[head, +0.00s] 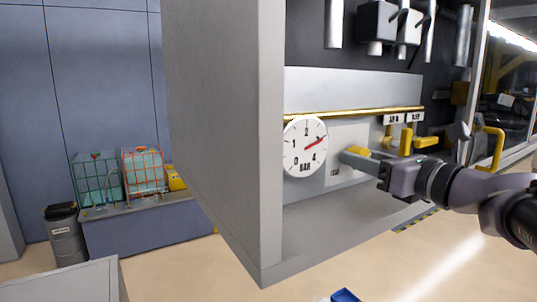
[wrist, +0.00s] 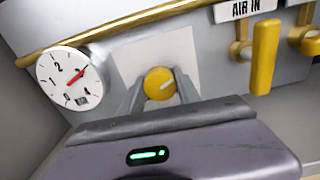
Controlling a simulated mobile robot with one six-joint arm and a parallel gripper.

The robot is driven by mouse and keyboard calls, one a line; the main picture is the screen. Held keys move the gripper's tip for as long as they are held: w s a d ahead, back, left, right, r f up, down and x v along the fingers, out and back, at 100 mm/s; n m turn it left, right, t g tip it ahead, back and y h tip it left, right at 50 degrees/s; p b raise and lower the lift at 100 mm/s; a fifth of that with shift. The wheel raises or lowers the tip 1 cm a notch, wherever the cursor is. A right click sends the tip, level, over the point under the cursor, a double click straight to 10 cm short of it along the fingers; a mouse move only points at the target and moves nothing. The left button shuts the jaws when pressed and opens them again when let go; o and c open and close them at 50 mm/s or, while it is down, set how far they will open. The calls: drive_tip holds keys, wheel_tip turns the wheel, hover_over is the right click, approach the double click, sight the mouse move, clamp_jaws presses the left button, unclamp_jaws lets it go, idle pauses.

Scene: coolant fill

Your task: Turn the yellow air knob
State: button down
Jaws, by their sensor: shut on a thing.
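The yellow air knob (wrist: 159,84) is round with a pale pointer line. It sits on a light square plate (wrist: 190,50) in the wrist view. My gripper (wrist: 158,92) is shut on the knob, with one grey finger on each side of it. In the head view my gripper (head: 352,156) reaches in from the right to the plate, and its fingers mostly hide the knob. A round white gauge (head: 305,146) marked BAR is left of the knob. Its red needle points right and slightly up, between 2 and 4. The gauge also shows in the wrist view (wrist: 69,79).
A yellow lever handle (wrist: 264,58) under an AIR IN label (wrist: 246,8) is right of the knob. A brass pipe (head: 350,112) runs above the gauge. The cabinet's grey side wall (head: 225,130) stands at left. A yellow handle (head: 497,148) is at far right.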

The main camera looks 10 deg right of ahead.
drive_tip(key=c, duration=0.9)
unclamp_jaws()
drive_tip(key=shift+o, duration=0.2)
drive_tip(key=b+v, duration=0.4)
drive_tip(key=v, duration=1.3)
drive_tip(key=shift+s+b, duration=0.2)
drive_tip(key=shift+b, duration=0.1)
